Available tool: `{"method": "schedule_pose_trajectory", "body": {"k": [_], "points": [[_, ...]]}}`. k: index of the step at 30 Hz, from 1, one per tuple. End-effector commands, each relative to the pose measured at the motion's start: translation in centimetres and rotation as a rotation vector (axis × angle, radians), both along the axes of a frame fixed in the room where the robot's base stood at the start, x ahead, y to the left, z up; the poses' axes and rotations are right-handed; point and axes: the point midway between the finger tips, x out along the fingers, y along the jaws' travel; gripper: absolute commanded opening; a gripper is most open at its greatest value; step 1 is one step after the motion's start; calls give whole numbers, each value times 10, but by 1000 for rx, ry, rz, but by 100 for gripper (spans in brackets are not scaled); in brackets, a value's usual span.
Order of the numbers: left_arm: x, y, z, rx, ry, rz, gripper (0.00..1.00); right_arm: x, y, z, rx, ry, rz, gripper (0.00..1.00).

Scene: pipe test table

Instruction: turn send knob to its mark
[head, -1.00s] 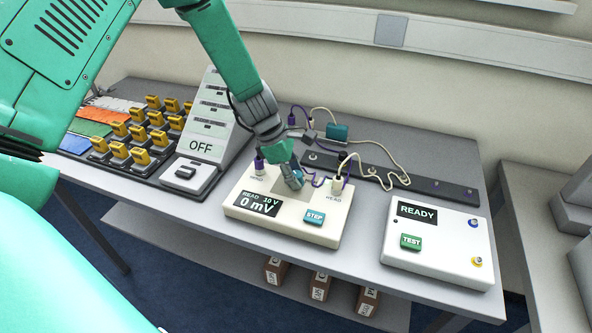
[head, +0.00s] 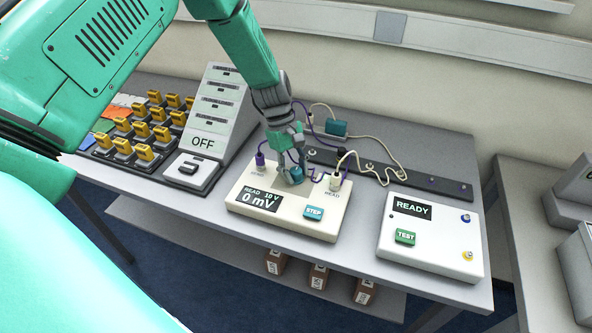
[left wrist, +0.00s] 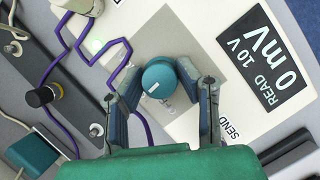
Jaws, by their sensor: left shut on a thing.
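The send knob is a round teal knob with a white pointer line, on the cream meter box (head: 240,208). In the left wrist view the knob (left wrist: 160,78) sits between the fingers of my left gripper (left wrist: 160,85). In the head view the left gripper (head: 290,172) comes down onto the knob (head: 296,175) from above and is shut on it. The box's display (head: 260,201) reads "READ 10 V" and "0 mV". The word "SEND" is partly seen beside the gripper in the wrist view; the mark is not clear. My right gripper is not in view.
A teal STEP button (head: 313,212) is on the same box. Purple and cream leads run close behind the knob. A white READY box (head: 432,243) with a green TEST button stands to the right. An OFF panel (head: 212,115) and yellow-topped blocks stand to the left.

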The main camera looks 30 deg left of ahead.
Motion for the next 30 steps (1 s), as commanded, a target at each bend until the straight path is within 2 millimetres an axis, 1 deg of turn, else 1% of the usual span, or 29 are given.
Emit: {"method": "schedule_pose_trajectory", "body": {"k": [1, 8, 20, 21, 22, 30], "points": [[4, 0, 3, 1, -10, -15, 1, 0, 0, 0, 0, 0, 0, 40], [5, 0, 3, 2, -12, -54, 1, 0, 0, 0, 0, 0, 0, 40], [5, 0, 3, 2, -13, -59, 1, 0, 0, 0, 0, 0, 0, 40], [5, 0, 3, 2, -14, -59, 40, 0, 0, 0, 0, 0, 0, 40], [5, 0, 3, 1, -12, -58, 50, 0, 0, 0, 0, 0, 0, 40], [2, 0, 2, 1, -6, -60, 50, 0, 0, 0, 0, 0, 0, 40]]}}
